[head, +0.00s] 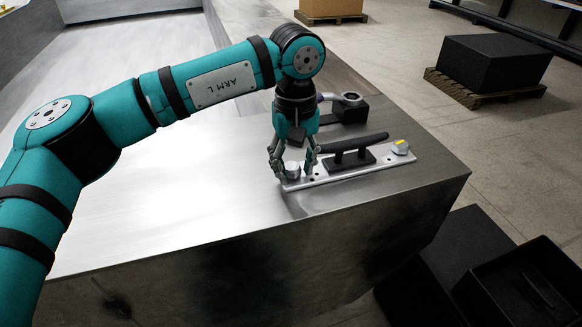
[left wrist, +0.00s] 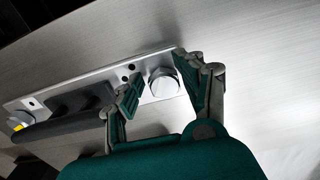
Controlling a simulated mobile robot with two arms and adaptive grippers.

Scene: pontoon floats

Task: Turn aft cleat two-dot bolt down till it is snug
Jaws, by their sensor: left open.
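A silver plate (head: 336,172) carrying a black cleat (head: 352,152) lies on the metal deck near its corner. A hex bolt head (left wrist: 163,82) stands at one end of the plate, beside two dark dots (left wrist: 128,73). In the head view this bolt (head: 293,171) is partly hidden by my left gripper (head: 293,166). My left gripper is open and points down, its fingers on either side of the bolt head; in the left wrist view (left wrist: 168,76) gaps show, so contact cannot be told. A second bolt (head: 400,147) with a yellow mark sits at the far end. My right gripper is not in view.
The deck (head: 180,190) to the left is clear. Beyond the deck edge are a black box (head: 493,62) on a pallet and a black bin (head: 525,285) on the floor.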

